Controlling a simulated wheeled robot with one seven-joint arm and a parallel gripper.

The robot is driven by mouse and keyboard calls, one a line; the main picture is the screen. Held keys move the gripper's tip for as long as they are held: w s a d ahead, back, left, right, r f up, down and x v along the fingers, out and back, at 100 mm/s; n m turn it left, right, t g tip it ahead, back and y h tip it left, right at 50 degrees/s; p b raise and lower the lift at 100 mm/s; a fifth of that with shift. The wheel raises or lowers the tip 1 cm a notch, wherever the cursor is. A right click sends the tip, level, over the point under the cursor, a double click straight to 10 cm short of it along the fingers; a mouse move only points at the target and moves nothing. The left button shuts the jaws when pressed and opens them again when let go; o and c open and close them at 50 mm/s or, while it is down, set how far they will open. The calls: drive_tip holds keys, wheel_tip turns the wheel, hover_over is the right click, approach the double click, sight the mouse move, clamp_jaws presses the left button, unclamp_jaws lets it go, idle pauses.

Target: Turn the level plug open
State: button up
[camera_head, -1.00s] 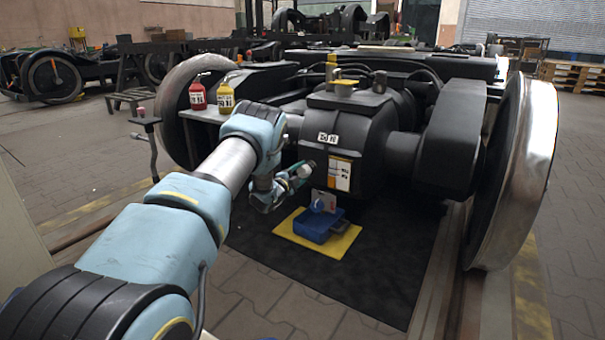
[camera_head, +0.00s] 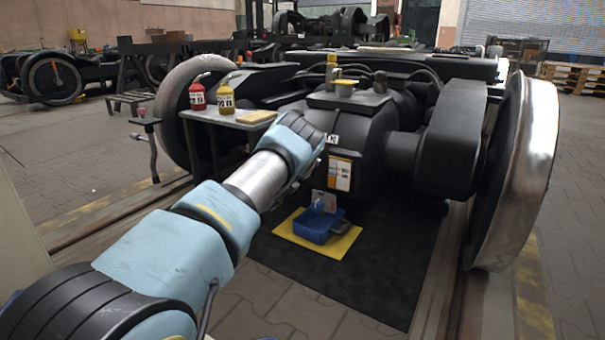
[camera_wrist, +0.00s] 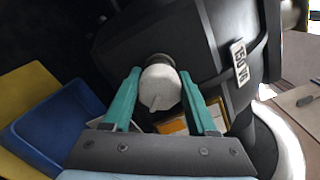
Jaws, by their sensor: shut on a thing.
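In the wrist view the level plug (camera_wrist: 160,90) is a round whitish cap with a raised ridge, on a darker neck against the black housing (camera_wrist: 155,35). My gripper (camera_wrist: 160,75) has its two teal fingers on either side of the plug and is shut on it. The ridge on the plug points roughly down in that view. In the head view my arm hides both the gripper and the plug. The black gearbox housing (camera_head: 365,140) there carries a white and yellow label (camera_head: 340,174).
A blue tray (camera_head: 313,228) stands on a yellow mat (camera_head: 343,244) on the floor below the housing. A red bottle (camera_head: 197,96) and a yellow bottle (camera_head: 226,98) stand on a small table (camera_head: 234,119) at the left. A large wheel (camera_head: 515,170) bounds the right.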

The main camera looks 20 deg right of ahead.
drive_tip(key=shift+m, duration=1)
drive_tip(key=o, duration=1.4)
drive_tip(key=shift+c, duration=0.2)
drive_tip(key=p+v, duration=0.4)
drive_tip(key=v, duration=0.6)
drive_tip(key=shift+s+a, duration=0.25)
drive_tip(key=shift+s, duration=0.1)
